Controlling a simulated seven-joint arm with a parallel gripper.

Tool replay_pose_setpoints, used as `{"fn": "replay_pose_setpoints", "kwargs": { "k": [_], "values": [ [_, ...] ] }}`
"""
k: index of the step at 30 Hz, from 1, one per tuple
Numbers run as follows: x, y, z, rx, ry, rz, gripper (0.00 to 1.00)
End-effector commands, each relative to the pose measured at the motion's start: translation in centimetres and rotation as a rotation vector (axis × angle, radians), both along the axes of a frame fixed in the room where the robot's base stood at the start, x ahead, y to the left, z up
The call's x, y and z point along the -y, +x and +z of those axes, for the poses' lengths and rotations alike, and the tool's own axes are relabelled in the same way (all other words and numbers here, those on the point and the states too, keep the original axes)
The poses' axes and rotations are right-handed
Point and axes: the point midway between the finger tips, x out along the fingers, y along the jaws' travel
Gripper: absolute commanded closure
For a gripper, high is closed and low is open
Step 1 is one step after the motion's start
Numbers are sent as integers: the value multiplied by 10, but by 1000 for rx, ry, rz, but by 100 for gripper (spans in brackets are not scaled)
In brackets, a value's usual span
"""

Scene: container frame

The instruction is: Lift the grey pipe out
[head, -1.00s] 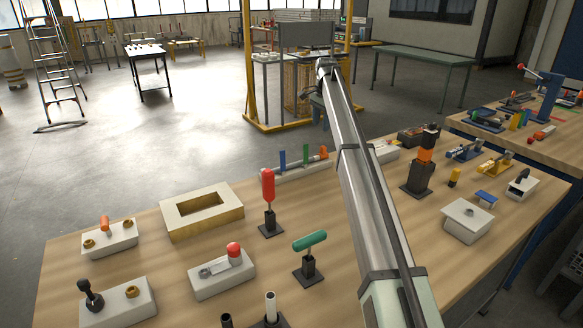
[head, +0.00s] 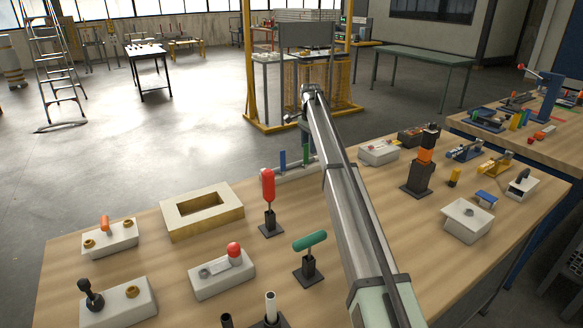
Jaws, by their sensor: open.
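A pale grey pipe (head: 270,306) stands upright in a dark holder at the front edge of the head view. Its lower part is cut off by the picture edge. A shorter black pipe (head: 227,321) stands beside it on the left. My gripper (head: 305,148) hangs down at the far end of my arm, near the back edge of the table. It is partly hidden behind my arm and small in the picture. It is open, far from the grey pipe, and I see nothing held in it.
A green-handled stand (head: 309,250) and a red-handled stand (head: 268,205) stand behind the grey pipe. White blocks (head: 221,275) and a box with a recess (head: 202,212) are to the left. Bare wood lies between several pieces.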

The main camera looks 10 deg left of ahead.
Motion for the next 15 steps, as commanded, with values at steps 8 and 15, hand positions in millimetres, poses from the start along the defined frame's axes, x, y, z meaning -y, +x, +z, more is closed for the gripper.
{"fn": "replay_pose_setpoints", "kwargs": {
  "k": [8, 15],
  "values": [
    [4, -2, -23, 0, 0, 0, 50],
    [5, -2, -49, -1, 1, -1, 50]
  ]
}}
